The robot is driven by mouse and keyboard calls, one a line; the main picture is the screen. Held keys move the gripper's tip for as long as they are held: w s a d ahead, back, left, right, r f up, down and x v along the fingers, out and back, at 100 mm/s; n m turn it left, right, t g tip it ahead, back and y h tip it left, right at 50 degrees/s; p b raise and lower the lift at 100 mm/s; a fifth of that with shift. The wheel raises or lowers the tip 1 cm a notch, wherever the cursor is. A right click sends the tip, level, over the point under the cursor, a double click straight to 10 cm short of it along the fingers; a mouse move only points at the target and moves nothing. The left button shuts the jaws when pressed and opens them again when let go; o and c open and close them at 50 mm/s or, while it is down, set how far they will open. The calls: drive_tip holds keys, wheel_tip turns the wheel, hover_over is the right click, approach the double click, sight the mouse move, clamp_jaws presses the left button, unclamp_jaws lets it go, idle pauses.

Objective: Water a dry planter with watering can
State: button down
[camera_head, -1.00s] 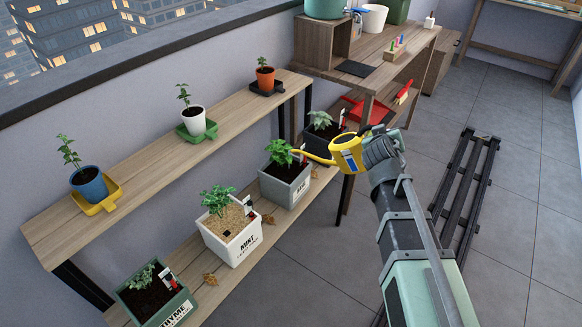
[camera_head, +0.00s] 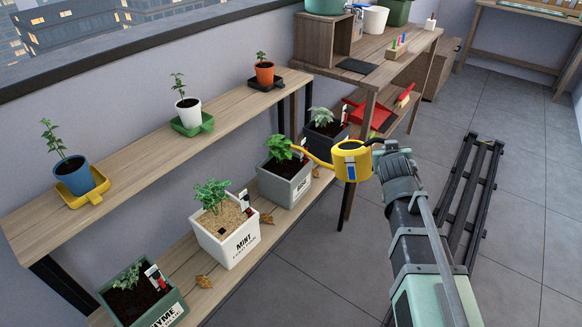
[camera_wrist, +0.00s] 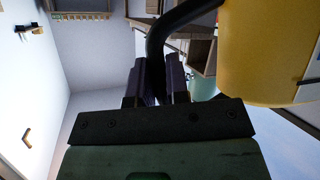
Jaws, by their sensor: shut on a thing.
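The yellow watering can (camera_head: 352,162) hangs nearly upright beside the lower shelf, its long spout pointing left. The spout tip is by the plant of the grey planter (camera_head: 284,187); I cannot tell whether it is over the soil. My gripper (camera_head: 387,155) is shut on the can's black handle, which also shows between the fingers in the wrist view (camera_wrist: 160,82). The white MINT planter (camera_head: 229,240) has pale, dry-looking soil with a small dark patch. The green THYME planter (camera_head: 168,308), the grey planter and a dark planter (camera_head: 325,139) have dark soil.
The upper shelf (camera_head: 135,167) holds blue, white and terracotta pots on coloured saucers. A workbench (camera_head: 405,68) with a red dustpan (camera_head: 368,112) below stands behind the can. A dark slatted rack (camera_head: 473,195) lies on the floor at right.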

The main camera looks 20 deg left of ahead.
wheel_tip(320, 180, down, 7)
drive_tip(key=m+y+b, duration=0.1)
drive_tip(key=m+b, duration=0.1)
drive_tip(key=b, duration=0.4)
drive_tip(key=shift+d+r, duration=0.1)
drive_tip(key=shift+r, duration=0.05)
drive_tip(key=d+r+p, duration=0.4)
drive_tip(key=d, duration=0.3)
drive_tip(key=shift+w, duration=0.4)
